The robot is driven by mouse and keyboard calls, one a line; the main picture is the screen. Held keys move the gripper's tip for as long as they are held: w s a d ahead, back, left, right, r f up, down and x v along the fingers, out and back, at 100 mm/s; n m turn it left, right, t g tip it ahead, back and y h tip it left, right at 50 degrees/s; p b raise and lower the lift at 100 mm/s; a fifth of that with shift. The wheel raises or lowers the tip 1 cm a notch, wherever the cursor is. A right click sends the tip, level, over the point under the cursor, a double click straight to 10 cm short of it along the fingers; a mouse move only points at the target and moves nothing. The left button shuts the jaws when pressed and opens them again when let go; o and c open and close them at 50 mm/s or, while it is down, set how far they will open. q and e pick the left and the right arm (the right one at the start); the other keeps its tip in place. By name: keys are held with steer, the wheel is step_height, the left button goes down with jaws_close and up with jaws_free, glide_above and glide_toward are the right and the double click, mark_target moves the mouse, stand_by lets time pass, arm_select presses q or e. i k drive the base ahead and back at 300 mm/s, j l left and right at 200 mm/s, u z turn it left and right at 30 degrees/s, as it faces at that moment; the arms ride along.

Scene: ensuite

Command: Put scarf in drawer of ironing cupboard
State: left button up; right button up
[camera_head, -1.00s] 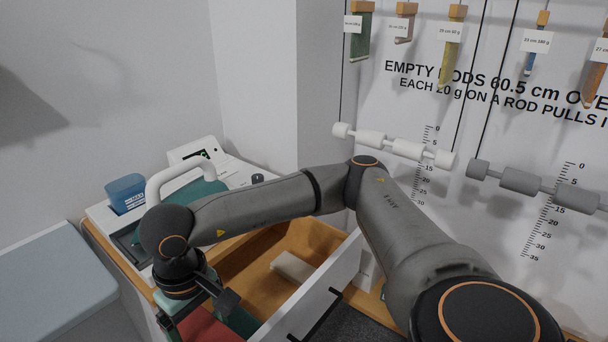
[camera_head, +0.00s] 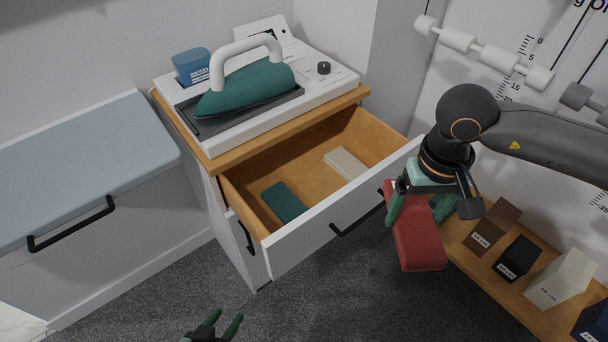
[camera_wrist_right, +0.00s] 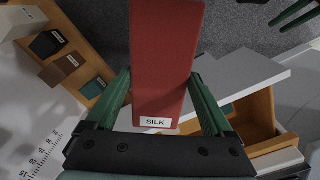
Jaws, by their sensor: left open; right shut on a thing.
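A red oblong piece (camera_head: 418,245) labelled SILK is held in my right gripper (camera_head: 416,205), outside the drawer, to the right of its front panel. It fills the middle of the right wrist view (camera_wrist_right: 165,60), between the two green fingers, its SILK label facing the camera. Nothing else is marked as a scarf. The drawer (camera_head: 345,215) of the ironing cupboard (camera_head: 228,225) is pulled open. Inside lie a dark green piece (camera_head: 284,202) at the left and a cream piece (camera_head: 347,164) at the right. My left gripper (camera_head: 226,320) is open and empty, low in front of the cupboard.
An iron (camera_head: 245,88) on its station and a blue container (camera_head: 192,66) stand on the cupboard. A low wooden shelf (camera_head: 465,250) with several labelled blocks is at right. A pale-blue-topped cabinet (camera_head: 80,160) is at left. Dark carpet lies in front.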

mark_target(331, 186)
steer(key=i+j+z, duration=0.1)
steer(key=i+j, duration=0.25)
steer(key=i+j+z, duration=0.1)
steer(key=i+j, duration=0.25)
steer(key=j, duration=0.2)
